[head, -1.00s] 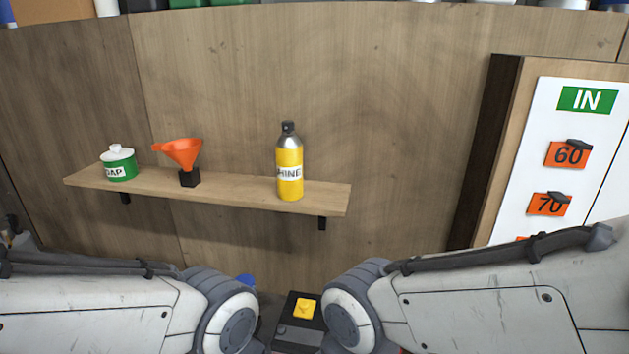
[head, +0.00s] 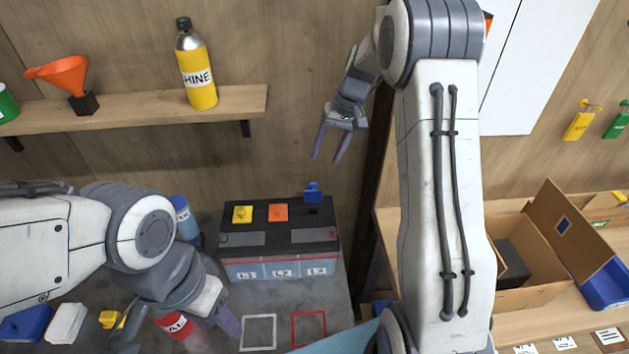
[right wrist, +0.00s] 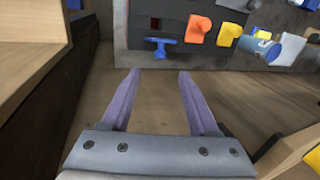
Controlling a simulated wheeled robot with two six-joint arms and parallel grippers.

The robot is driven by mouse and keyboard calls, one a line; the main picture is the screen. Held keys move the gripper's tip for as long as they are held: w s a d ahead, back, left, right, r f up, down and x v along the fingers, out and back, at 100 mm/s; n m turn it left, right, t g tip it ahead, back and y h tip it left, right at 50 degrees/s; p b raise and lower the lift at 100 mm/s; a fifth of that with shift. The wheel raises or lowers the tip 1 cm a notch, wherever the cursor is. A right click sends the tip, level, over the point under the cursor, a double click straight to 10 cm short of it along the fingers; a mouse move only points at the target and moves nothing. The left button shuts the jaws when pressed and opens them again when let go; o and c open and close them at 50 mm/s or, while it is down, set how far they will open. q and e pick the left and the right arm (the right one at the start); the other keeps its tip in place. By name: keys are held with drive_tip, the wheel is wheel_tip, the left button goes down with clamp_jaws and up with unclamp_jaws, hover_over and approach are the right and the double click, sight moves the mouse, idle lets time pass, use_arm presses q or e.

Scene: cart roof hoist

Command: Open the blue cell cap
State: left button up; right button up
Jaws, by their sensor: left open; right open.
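The battery (head: 280,262) stands on the grey surface, with a yellow cap (head: 242,214) and an orange cap (head: 278,212) lying flat on top. The blue cap (head: 313,192) stands raised at the back edge, with a dark opening in front of it. The right wrist view shows the blue cap (right wrist: 160,45) upright beside a dark reddish hole. My right gripper (head: 328,160) is open and empty above and behind the blue cap, apart from it; its fingers (right wrist: 158,75) point toward the battery. My left gripper (head: 178,334) is open, low at front left, near a red can.
The red can (head: 176,326) and a blue can (head: 184,219) stand left of the battery. A shelf (head: 145,108) holds a yellow bottle (head: 197,72) and an orange funnel (head: 62,75). An open cardboard box (head: 545,262) is at right. White and red outlined squares mark the front surface.

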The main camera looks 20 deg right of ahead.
sight(314, 183)
drive_tip(key=p+x, duration=0.2)
drive_tip(key=x, duration=0.8)
drive_tip(key=shift+f, duration=0.1)
clamp_jaws()
